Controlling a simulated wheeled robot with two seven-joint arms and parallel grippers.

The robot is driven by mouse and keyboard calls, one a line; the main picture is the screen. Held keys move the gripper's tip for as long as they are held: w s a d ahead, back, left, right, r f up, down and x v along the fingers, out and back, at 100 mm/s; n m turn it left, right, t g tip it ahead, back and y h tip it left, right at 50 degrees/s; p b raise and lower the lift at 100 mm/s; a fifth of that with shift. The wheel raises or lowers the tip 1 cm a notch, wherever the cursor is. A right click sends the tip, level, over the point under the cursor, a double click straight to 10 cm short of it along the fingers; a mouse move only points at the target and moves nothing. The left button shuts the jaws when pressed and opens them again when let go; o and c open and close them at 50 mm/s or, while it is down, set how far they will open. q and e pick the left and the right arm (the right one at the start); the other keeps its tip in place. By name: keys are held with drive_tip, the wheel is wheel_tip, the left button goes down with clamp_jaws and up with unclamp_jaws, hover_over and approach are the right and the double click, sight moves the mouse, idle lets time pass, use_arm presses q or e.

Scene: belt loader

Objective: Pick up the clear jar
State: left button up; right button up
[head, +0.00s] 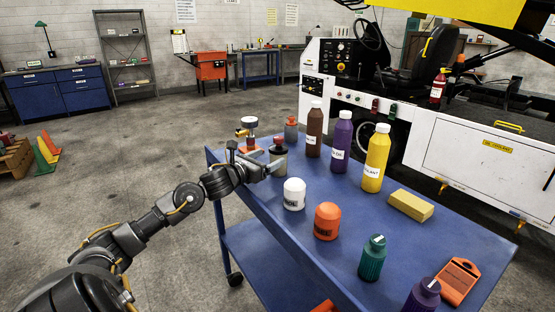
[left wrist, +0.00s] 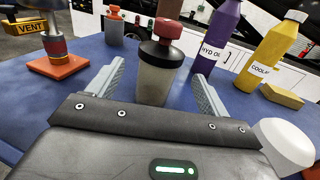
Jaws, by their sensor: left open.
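In the left wrist view the translucent jar (left wrist: 153,84) has greyish contents and stands between the two fingers. My left gripper (head: 268,164) is open at the jar, with a finger on either side. In the left wrist view the left gripper (left wrist: 158,78) shows a gap on both sides of the jar. The lid rises above the fingers. My right gripper is not in view.
On the blue cart (head: 330,250), a white-topped container (head: 294,194) and an orange one (head: 327,221) stand near the jar. Behind are brown (head: 314,130), purple (head: 341,137) and yellow (head: 376,160) bottles. A device on an orange base (left wrist: 58,66) stands left of the jar.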

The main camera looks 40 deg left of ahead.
sight(279, 151)
use_arm(q)
drive_tip(key=shift+w+d, duration=0.1)
drive_tip(key=shift+w, duration=0.4)
drive_tip(key=shift+w+p, duration=0.65)
drive_tip(key=shift+w, duration=1.9)
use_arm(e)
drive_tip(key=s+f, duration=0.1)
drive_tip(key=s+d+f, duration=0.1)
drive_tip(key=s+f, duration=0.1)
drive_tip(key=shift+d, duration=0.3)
use_arm(q)
drive_tip(key=c, duration=1)
drive_tip(key=shift+c, duration=0.7)
drive_tip(key=shift+r, duration=0.1)
